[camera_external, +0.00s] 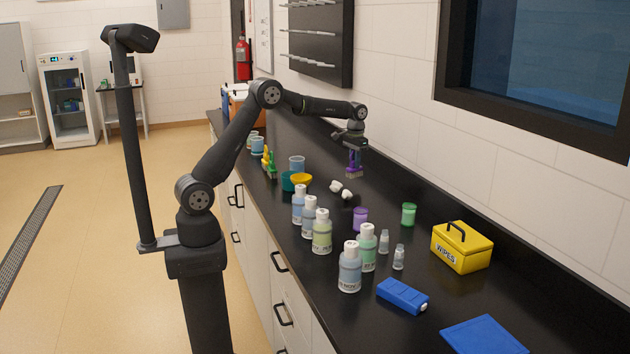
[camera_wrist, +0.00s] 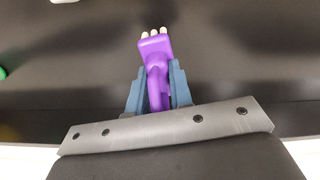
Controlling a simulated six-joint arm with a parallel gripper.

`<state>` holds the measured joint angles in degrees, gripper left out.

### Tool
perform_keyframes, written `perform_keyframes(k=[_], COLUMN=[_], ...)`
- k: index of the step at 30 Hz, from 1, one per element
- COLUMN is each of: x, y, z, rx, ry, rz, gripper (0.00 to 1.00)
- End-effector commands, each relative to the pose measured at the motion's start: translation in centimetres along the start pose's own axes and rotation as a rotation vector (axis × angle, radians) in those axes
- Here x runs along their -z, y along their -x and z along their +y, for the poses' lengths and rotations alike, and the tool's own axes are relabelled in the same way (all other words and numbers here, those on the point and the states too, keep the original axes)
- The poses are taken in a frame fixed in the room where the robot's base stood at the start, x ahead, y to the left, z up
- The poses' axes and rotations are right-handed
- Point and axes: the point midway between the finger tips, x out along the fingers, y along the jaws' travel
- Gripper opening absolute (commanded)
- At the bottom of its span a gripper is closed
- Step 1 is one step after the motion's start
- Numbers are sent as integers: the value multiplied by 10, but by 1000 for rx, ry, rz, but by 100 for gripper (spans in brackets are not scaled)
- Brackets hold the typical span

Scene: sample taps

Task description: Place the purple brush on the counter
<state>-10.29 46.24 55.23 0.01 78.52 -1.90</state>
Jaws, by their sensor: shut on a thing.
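The purple brush (camera_wrist: 155,52) is between the two blue-grey fingers of my gripper (camera_wrist: 158,88) in the wrist view, with its pale bristle tips pointing away from the palm. My gripper is shut on it. In the external view my gripper (camera_external: 354,152) points down over the far part of the black counter (camera_external: 440,208), and the brush (camera_external: 354,170) hangs below it with the bristle end lowest. The brush appears to be above the counter surface; the exact gap is hard to tell.
White pieces (camera_external: 341,189) lie near the brush on the counter. Labelled bottles (camera_external: 322,232), a purple jar (camera_external: 360,219), a green jar (camera_external: 408,214), a yellow wipes box (camera_external: 462,247) and a blue case (camera_external: 402,296) stand nearer the camera. The wall side beside the brush looks clear.

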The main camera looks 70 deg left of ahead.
Motion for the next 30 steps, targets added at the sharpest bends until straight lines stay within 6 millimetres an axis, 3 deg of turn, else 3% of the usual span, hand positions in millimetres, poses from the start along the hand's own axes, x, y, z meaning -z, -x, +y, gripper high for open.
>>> perform_keyframes(k=[1,9,15,18,23,30], x=[1,-14,-40,-52,-63,-67], y=[6,35,53,59,64,42], z=[-32,-172,-258,-286,-310,-350], rx=[0,0,1,1,1,0], ry=[55,306,465,519,565,578], rz=[3,3,2,2,2,-2], gripper=[0,0,0,0,0,0])
